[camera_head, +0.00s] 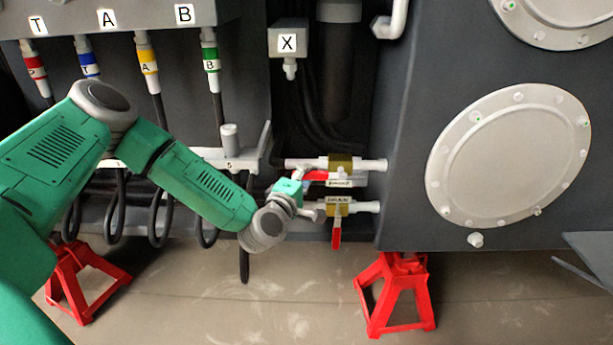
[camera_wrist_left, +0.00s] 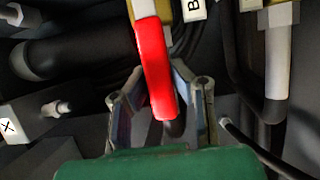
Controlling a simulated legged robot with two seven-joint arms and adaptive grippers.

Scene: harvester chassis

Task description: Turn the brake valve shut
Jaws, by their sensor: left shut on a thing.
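The brake valve (camera_head: 341,162) is the upper of two yellow-bodied valves on pale pipes in the head view. Its label is hard to read. Its red handle (camera_head: 317,176) points left, roughly along the pipe. My left gripper (camera_head: 308,187) is at the handle's free end, partly hiding it. In the left wrist view the red handle (camera_wrist_left: 157,75) lies between the two fingers of the left gripper (camera_wrist_left: 160,88), which are shut on it. My right gripper is not in view.
Just below is the drain valve (camera_head: 338,207), its red handle (camera_head: 336,239) hanging down. A grey chassis panel with a round cover (camera_head: 510,155) stands to the right. Hoses hang at left behind my arm. Red stands (camera_head: 395,295) are on the floor.

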